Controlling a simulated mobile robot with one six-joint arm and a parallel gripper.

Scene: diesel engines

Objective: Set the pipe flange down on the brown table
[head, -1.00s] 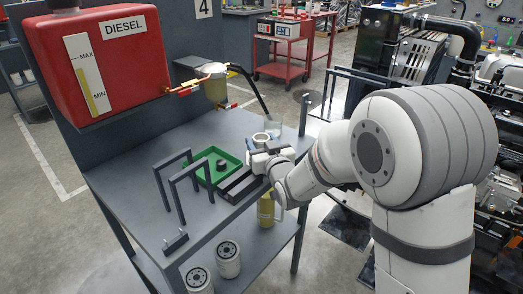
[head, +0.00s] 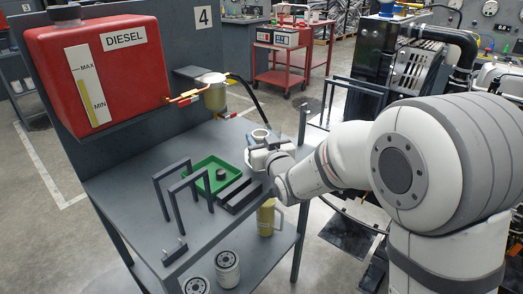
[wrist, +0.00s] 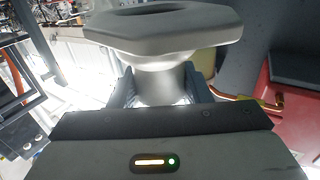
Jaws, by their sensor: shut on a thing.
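The pipe flange (wrist: 163,32) is a grey metal piece with a wide angular rim and a narrower neck, large in the wrist view. My gripper (wrist: 160,88) is shut on its neck, one finger on each side, with the rim beyond the fingertips. In the head view the flange (head: 260,135) shows small above my gripper (head: 262,150), over the right end of a grey workbench (head: 135,205). From these views I cannot tell whether it touches the bench. I see no brown table in either view.
The bench holds a green tray (head: 191,182) with a dark round part, dark upright frames (head: 172,199) and dark blocks. A red diesel tank (head: 100,75) stands behind. Filters and a yellowish jug (head: 266,217) sit on the lower shelf. A red cart (head: 281,62) stands farther back.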

